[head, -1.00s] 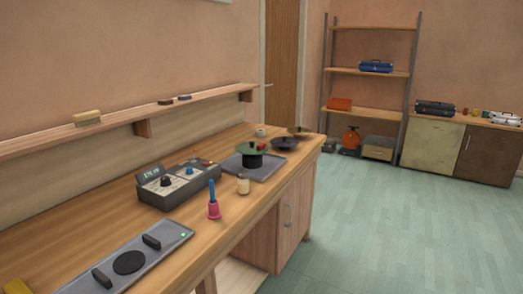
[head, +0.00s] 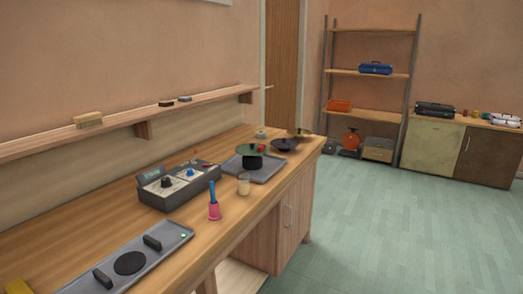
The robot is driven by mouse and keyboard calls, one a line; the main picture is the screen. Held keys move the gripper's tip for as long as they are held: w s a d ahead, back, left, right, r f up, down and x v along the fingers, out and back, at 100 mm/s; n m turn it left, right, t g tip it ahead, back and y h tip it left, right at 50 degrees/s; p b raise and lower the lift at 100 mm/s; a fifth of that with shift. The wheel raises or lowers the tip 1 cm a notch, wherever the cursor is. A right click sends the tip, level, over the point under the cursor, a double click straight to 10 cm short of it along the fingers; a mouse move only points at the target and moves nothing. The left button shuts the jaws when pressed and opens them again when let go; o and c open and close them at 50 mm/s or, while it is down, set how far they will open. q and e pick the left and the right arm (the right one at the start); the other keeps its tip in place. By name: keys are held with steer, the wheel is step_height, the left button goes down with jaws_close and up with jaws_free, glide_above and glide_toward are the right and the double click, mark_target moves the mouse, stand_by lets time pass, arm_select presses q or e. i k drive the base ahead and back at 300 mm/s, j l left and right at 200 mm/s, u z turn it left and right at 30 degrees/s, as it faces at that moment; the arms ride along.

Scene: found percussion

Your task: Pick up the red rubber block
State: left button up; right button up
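I cannot make out a clear red rubber block. A small red thing (head: 261,147) shows by the green disc (head: 247,150) on a black stand, over a grey tray (head: 266,174) at the far part of the workbench. A tiny red spot (head: 196,152) shows behind the grey control box (head: 180,184). Both are too small to identify. A bell (head: 214,206) with a pink-red body and blue handle stands upright at the bench's front edge. Neither of my grippers is in view.
The wooden bench (head: 120,209) also holds a flat grey device (head: 131,262), a cream jar (head: 243,184) and a dark bowl (head: 284,144). A wall shelf (head: 60,138) runs above it. The shelving rack (head: 365,110) and cabinets (head: 432,146) stand far off; the green floor between is clear.

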mark_target(262, 148)
steer(key=i+j+z, duration=0.1)
steer(key=i+z, duration=0.35)
steer(key=i, duration=0.55)
